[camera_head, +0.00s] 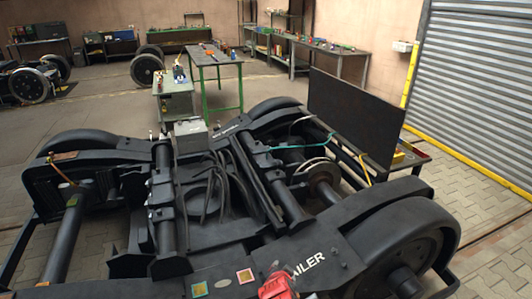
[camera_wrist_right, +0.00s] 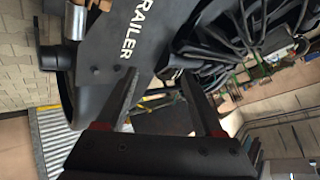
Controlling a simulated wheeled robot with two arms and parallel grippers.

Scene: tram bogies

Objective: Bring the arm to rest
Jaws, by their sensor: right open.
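My right gripper (camera_wrist_right: 160,84) shows in the right wrist view with its two dark fingers apart and nothing between them. The dark bogie frame (camera_wrist_right: 112,38) with the white lettering "RAILER" lies beyond the fingertips; the gap to it is hard to judge. In the head view the black tram bogie (camera_head: 325,240) fills the foreground. A red piece (camera_head: 276,286) shows at the bottom edge over the bogie frame; I cannot tell whether it is part of my right arm. My left gripper is not in view.
A dark upright panel (camera_head: 352,118) stands behind the bogie at the right, near the roller shutter (camera_head: 475,90). A green-legged table (camera_head: 215,57) and a grey cabinet (camera_head: 175,103) stand behind it. Another bogie (camera_head: 32,82) is at the far left. Paved floor (camera_head: 80,112) is open between.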

